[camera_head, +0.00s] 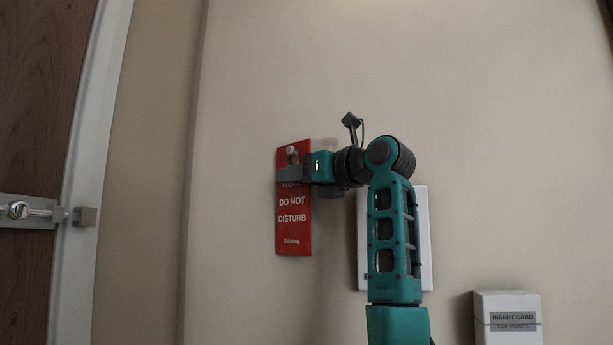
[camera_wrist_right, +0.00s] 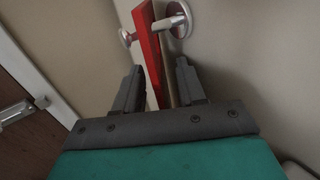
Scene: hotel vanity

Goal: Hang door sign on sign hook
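The red door sign (camera_head: 293,215), lettered "DO NOT DISTURB", hangs upright and nearly flat to the wall. The round knob of the metal sign hook (camera_head: 292,150) shows at its upper part. In the wrist view, the hook's peg (camera_wrist_right: 160,27) runs from its wall plate past the sign (camera_wrist_right: 151,55), with the knob on the near side of the sign. My right gripper (camera_head: 290,174) is at the sign just below the hook. Its fingers (camera_wrist_right: 160,85) stand apart on either side of the sign, with gaps showing, so it looks open. My left gripper is out of view.
A white wall panel (camera_head: 423,240) is partly behind my right arm. A white card box marked "INSERT CARD" (camera_head: 508,300) is at lower right. A wooden door (camera_head: 35,110) with a metal latch (camera_head: 25,210) is at left. The wall above is bare.

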